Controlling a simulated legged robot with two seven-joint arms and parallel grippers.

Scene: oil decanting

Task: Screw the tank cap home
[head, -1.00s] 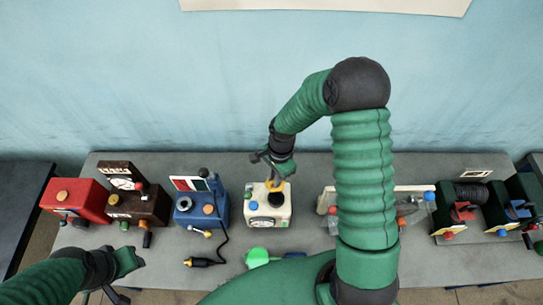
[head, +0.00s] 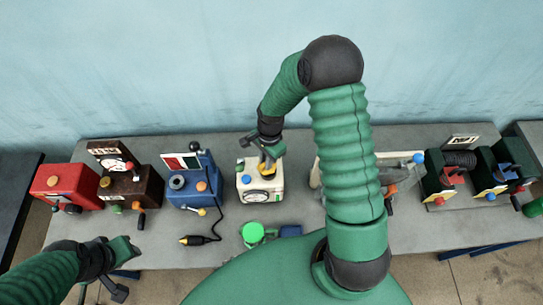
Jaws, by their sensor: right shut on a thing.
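The cream tank (head: 261,193) stands near the middle of the bench, with a round dial on its front and a blue knob. The yellow cap (head: 267,170) is at the tank's top, over the place of the dark filler opening. My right gripper (head: 269,162) is shut on the cap from above, and its fingers partly hide it. I cannot tell whether the cap's thread has engaged. My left gripper (head: 128,248) is low at the left, in front of the bench and away from the tank; its jaw opening is unclear.
A blue machine (head: 194,186) with a cable, a brown box (head: 132,186) and a red box (head: 66,184) stand to the left. A green round thing (head: 253,232) lies in front of the tank. Several machines stand at the right, including a dark green one (head: 497,172).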

